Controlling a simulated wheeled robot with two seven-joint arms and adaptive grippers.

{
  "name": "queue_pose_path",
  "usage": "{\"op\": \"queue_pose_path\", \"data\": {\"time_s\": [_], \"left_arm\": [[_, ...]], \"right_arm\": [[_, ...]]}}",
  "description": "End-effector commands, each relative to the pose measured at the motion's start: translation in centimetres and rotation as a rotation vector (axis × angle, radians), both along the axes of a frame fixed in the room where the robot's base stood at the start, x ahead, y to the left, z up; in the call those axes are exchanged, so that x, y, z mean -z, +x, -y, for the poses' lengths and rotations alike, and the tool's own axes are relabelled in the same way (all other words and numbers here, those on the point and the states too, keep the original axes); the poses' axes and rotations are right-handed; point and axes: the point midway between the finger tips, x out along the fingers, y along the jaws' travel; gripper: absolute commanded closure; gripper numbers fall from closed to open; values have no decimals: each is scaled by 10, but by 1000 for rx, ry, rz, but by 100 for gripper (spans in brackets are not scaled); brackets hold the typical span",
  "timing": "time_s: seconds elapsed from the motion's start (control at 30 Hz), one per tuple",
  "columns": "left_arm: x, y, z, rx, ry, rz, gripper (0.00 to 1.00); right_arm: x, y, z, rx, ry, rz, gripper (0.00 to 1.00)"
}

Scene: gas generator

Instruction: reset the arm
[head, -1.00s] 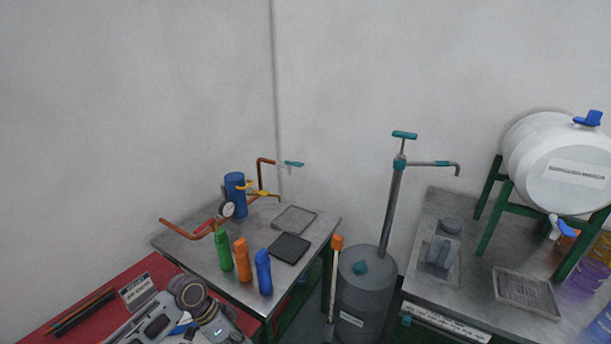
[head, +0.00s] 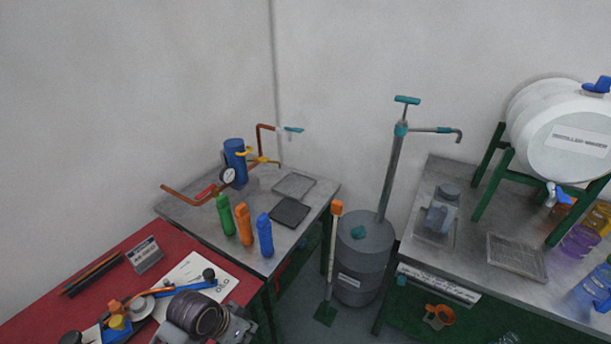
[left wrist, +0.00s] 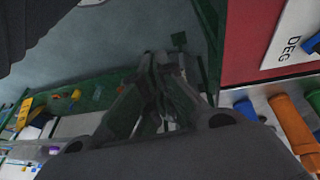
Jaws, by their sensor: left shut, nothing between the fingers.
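My left arm shows at the bottom left of the head view, low over the front of the red table (head: 95,268). Only its dark wrist and a grey part beside it show there. In the left wrist view my left gripper (left wrist: 160,62) has its fingers together and holds nothing. Below the fingers in that view is grey floor, with the red table edge to the right. My right gripper is not in view.
A metal table with green (head: 225,215), orange (head: 244,224) and blue bottles (head: 264,235) stands behind the red table. A grey drum (head: 362,260) with a hand pump stands to the right. A white barrel (head: 560,130) sits on a green stand. Some floor is clear.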

Motion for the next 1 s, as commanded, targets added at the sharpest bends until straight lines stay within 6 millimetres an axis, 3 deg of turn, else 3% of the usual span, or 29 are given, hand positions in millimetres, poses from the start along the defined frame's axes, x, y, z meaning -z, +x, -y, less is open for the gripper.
{"op": "queue_pose_path", "data": {"time_s": [0.4, 0.87, 1.0], "left_arm": [[-11, -29, -42, -265, 86, 14, 100], [-17, -48, -71, -406, 145, 14, 100], [-5, -45, -71, -404, 147, 9, 100]], "right_arm": [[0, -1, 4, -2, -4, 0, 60], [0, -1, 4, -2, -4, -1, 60], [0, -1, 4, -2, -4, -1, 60]]}}
